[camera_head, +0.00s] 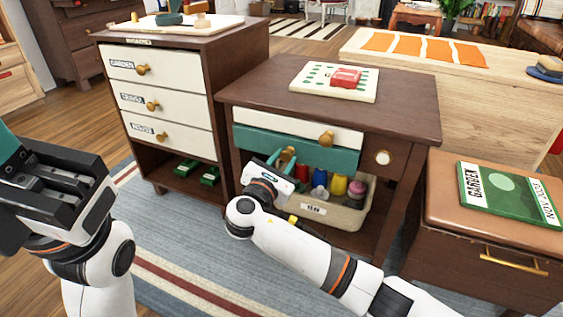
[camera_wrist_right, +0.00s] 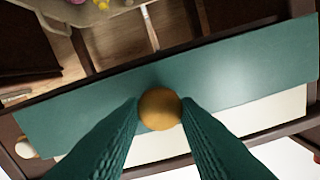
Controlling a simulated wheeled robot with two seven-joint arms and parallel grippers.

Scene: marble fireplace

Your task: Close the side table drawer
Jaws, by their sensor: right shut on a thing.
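The dark wood side table (camera_head: 415,110) stands in the middle of the head view. Under its top is a white drawer front with a brass knob (camera_head: 327,139), and below that a green drawer (camera_head: 335,158). The green front appears to stand a little out from the frame; how far is hard to tell. My right gripper (camera_head: 286,158) is at the green drawer's front. In the right wrist view its green fingers close around the round brass knob (camera_wrist_right: 160,109) of the green drawer (camera_wrist_right: 235,75). My left gripper (camera_head: 62,190) is at the left, away from the table; its opening is unclear.
A basket (camera_head: 346,217) of coloured bottles sits below the drawers. A board with a red block (camera_head: 346,77) lies on the table top. A white-drawered cabinet (camera_head: 180,65) stands left, a leather-topped stool (camera_head: 450,215) right. Striped rug (camera_head: 190,265) lies in front.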

